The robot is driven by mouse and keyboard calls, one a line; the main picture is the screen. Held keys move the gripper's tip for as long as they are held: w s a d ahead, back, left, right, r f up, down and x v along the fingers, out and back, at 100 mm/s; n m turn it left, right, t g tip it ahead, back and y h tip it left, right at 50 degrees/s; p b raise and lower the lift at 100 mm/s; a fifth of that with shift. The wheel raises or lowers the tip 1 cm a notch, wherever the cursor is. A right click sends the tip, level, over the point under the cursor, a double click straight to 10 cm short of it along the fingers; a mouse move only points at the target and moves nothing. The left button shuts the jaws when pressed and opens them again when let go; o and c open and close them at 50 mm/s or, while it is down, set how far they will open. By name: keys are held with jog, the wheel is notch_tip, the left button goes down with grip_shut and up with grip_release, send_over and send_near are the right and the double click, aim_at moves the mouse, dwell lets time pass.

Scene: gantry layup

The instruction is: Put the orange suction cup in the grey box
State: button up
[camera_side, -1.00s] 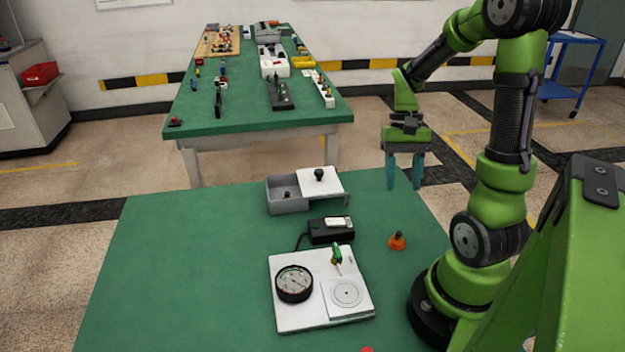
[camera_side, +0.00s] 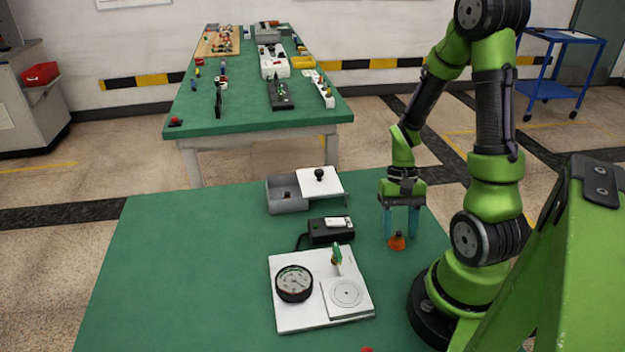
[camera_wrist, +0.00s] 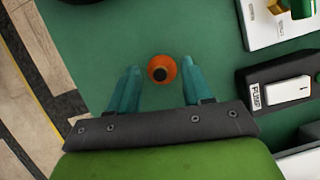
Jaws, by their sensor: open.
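The orange suction cup (camera_side: 397,242) stands on the green table, right of the black switch box. It also shows in the wrist view (camera_wrist: 162,69), seen from above with a dark centre. My gripper (camera_side: 400,236) is open, its teal fingers pointing down close to the cup. In the wrist view the fingers (camera_wrist: 160,82) are apart, with the cup between and slightly beyond their tips; I cannot tell if they touch it. The grey box (camera_side: 287,206) sits at the back of the table, its white lid with a black knob (camera_side: 322,184) covering the right part. The left part is open, with a small dark thing inside.
A white plate (camera_side: 300,320) with a gauge (camera_side: 294,284) and a green-handled valve (camera_side: 336,254) is in front. The table's left side is clear.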

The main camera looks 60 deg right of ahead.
grip_shut()
